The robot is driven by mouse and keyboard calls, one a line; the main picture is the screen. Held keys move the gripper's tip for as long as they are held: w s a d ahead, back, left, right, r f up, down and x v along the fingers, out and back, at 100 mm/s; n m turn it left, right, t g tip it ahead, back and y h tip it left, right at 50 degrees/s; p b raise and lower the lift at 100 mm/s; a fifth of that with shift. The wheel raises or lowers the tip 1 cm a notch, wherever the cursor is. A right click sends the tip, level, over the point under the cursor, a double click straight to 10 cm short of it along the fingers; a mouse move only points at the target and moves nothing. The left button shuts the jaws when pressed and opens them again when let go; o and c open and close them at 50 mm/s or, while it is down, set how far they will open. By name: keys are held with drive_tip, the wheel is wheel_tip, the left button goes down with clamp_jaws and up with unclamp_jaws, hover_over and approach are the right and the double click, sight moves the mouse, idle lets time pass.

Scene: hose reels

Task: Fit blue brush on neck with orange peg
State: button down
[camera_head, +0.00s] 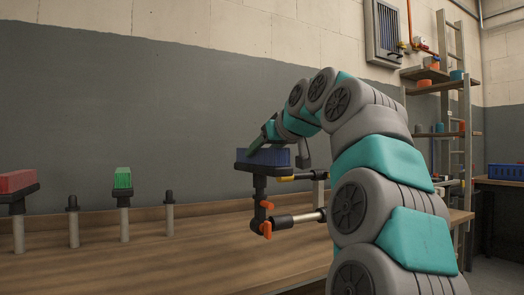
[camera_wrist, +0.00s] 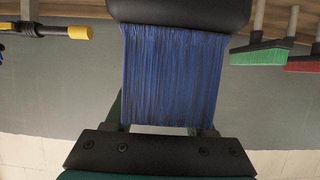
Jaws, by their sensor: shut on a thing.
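The blue brush (camera_head: 265,157) has blue bristles pointing up and a black base below. My gripper (camera_head: 262,143) is shut on its bristles from above. In the wrist view, the blue brush (camera_wrist: 172,75) fills the middle, with its black base at the top and my gripper (camera_wrist: 165,130) at the bristle end. Under the brush, a black upright piece lines up with a black neck (camera_head: 267,221) that has orange parts, one of them the peg, and a grey pole going right. I cannot tell whether the brush is seated on the neck.
A yellow-tipped black neck (camera_head: 285,178) sits close right of the blue brush. A red brush (camera_head: 17,182) and a green brush (camera_head: 123,178) stand left on the wooden bench (camera_head: 200,250), beside bare posts (camera_head: 73,222) and (camera_head: 169,213). Shelves stand at right.

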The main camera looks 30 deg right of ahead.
sight(270, 162)
drive_tip(key=shift+f+b, duration=0.7)
drive_tip(key=shift+f, duration=0.2)
drive_tip(key=shift+c, duration=0.8)
unclamp_jaws()
drive_tip(key=v, duration=0.8)
